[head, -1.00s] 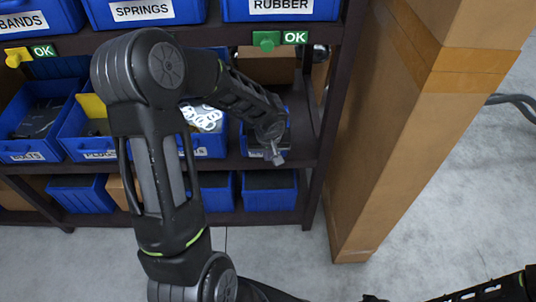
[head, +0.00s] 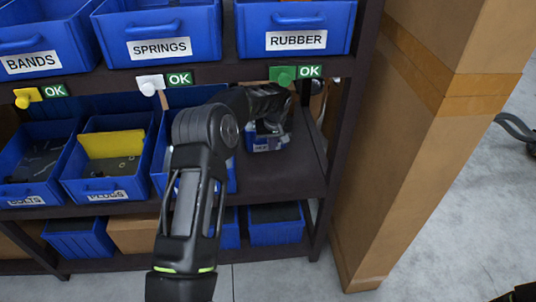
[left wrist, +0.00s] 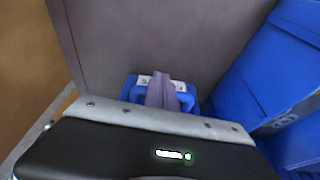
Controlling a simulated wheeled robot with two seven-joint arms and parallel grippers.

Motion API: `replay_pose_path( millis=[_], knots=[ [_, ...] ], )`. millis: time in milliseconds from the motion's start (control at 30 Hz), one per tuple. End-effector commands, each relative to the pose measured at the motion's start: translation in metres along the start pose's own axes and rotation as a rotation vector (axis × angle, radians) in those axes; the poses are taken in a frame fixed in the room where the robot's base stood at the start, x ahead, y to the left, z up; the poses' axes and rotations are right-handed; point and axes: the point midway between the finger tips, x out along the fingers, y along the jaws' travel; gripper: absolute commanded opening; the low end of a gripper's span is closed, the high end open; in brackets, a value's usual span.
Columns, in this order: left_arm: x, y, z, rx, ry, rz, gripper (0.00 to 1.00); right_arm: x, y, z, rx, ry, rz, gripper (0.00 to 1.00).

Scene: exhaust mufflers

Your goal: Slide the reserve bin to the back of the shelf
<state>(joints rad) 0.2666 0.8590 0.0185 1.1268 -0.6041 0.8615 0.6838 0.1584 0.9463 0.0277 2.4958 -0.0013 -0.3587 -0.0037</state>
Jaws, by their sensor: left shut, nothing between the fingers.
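The reserve bin (head: 265,145), a small blue bin with a pale label, sits on the middle shelf at the right end, set well back from the front edge. It also shows in the left wrist view, a blue bin (left wrist: 186,97) straight beyond the fingers. My left gripper (head: 268,127) is shut and empty, reaching in over the shelf at the bin's front. In the left wrist view the closed fingers (left wrist: 162,92) overlap the bin's front; I cannot tell if they touch it. My forearm hides part of the bin.
The middle shelf (head: 285,178) is bare in front of the bin. A blue bin (head: 160,180) stands close on its left, partly behind my arm. A shelf post (head: 345,125) and tall cardboard boxes (head: 420,120) stand on the right. The upper shelf with the RUBBER bin (head: 296,40) hangs above.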

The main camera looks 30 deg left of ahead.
Motion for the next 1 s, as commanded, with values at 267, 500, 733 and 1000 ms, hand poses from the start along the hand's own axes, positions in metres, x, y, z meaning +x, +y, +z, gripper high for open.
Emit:
replay_pose_path(
  millis=[267, 500, 733, 1000],
  knots=[
    [0.002, 0.007, -0.008, 0.001, 0.001, 0.001, 0.0, 0.0, 0.0, 0.0, 0.0, 0.001, 0.0, 0.0],
    [0.001, 0.007, -0.008, 0.0, 0.001, 0.002, 0.0, 0.0, 0.0, 0.0, 0.0, 0.001, 0.0, 0.0],
    [-0.012, 0.009, -0.007, 0.003, 0.002, 0.002, 0.0, 0.0, 0.0, 0.0, 0.0, 0.001, 0.0, 0.0],
    [-0.021, 0.008, 0.029, 0.005, 0.001, 0.002, 0.0, 0.003, 0.001, 0.0, 0.0, 0.001, 0.0, 0.0]
  ],
)
